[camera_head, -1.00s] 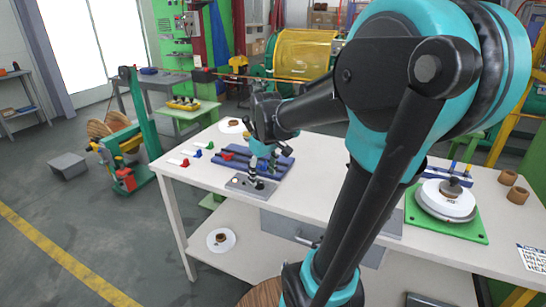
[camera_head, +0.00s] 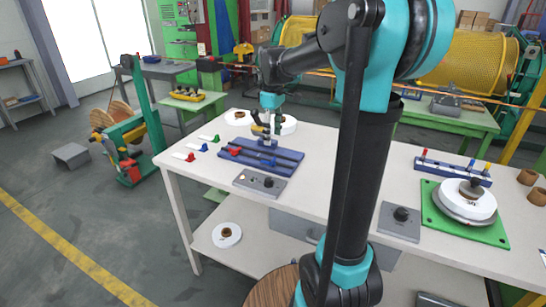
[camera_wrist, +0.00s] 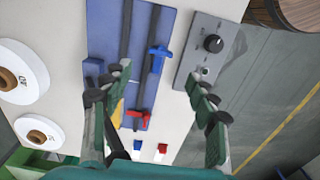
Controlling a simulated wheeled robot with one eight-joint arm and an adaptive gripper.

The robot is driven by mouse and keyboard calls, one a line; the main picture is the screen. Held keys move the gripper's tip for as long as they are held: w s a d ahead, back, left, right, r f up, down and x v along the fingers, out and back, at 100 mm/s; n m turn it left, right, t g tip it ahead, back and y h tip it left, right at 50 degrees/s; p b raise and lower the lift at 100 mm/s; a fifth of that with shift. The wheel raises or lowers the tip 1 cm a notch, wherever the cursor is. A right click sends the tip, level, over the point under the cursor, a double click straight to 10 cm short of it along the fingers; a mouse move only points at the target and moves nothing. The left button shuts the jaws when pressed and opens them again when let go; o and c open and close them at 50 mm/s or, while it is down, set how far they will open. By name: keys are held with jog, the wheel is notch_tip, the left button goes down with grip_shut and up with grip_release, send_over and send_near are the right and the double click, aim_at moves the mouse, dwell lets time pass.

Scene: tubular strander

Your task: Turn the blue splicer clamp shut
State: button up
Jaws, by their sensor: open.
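The splicer base is a blue plate (camera_head: 262,160) with dark rails, lying on the white table; it also shows in the wrist view (camera_wrist: 115,45). The blue clamp (camera_wrist: 157,55) sits on the right rail in the wrist view, its handle turned crosswise. A red clamp (camera_wrist: 137,115) sits lower on the plate. My gripper (camera_head: 266,134) hangs over the far side of the plate and is open and empty. In the wrist view my gripper's fingers (camera_wrist: 155,88) are wide apart, with the blue clamp between and beyond the tips. I cannot make out the blue clamp in the head view.
A grey panel with a black knob (camera_head: 260,184) lies before the plate. Small red and blue pieces (camera_head: 203,148) lie to its left. White spools (camera_wrist: 18,75) stand behind. A green plate with a white spool (camera_head: 465,208) is at the right.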

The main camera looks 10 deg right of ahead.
aim_at(273, 158)
notch_tip(273, 158, down, 10)
jog(key=shift+r, duration=0.25)
jog(key=c, duration=1.2)
